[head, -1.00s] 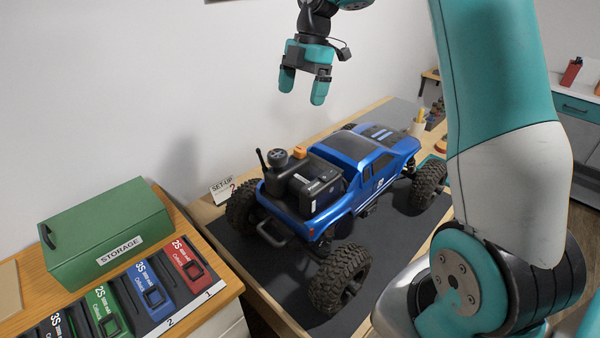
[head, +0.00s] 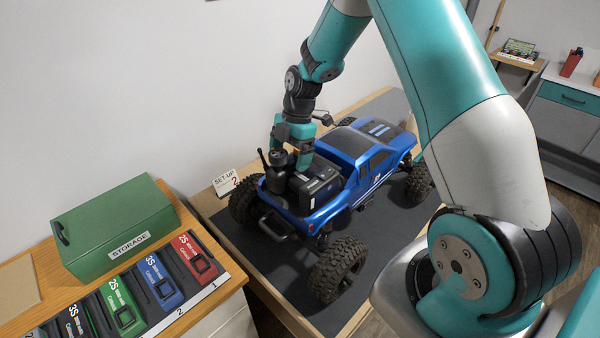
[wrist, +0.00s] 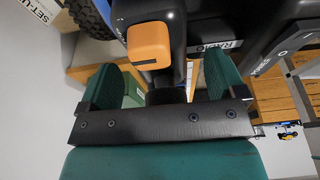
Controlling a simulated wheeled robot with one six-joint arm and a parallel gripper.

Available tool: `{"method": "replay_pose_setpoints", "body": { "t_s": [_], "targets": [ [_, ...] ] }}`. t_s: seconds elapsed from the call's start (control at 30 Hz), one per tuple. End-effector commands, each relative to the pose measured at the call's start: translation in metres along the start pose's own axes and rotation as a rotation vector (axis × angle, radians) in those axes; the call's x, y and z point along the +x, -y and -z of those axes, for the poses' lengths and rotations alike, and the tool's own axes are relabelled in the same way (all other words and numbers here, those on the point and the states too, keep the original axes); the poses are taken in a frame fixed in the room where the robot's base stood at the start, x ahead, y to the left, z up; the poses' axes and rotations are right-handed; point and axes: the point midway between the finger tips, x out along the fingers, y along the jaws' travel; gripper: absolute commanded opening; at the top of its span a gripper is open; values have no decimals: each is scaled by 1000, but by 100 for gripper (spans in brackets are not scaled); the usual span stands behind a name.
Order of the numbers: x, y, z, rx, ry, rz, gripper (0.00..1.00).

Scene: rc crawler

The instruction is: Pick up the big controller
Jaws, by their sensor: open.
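The big controller (head: 278,161) is black, with an antenna, a round wheel and an orange trigger. It sits in the bed of the blue truck (head: 360,165), beside a black box (head: 318,188). My gripper (head: 292,150) is pointing down at the controller, partly covering it in the head view. In the wrist view my gripper (wrist: 162,82) is open, with its green fingers on either side of the controller's dark handle. The orange trigger (wrist: 149,46) shows just beyond the fingers. I cannot tell whether the fingers touch the handle.
The truck stands on a dark mat (head: 265,262) on a wooden table. A "SET-UP 2" card (head: 225,182) stands behind it near the wall. To the left, a green storage box (head: 115,225) and several battery packs (head: 160,280) lie on a wooden counter.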

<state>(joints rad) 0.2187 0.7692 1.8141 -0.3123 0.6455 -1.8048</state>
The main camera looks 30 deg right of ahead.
Motion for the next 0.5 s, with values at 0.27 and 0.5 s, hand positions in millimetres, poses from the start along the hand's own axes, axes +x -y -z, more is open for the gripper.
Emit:
{"method": "replay_pose_setpoints", "body": {
  "t_s": [0.27, 0.5],
  "targets": [
    [6, 0, 0, 0, 1, -1, 89],
    [6, 0, 0, 0, 1, -1, 39]
  ]
}}
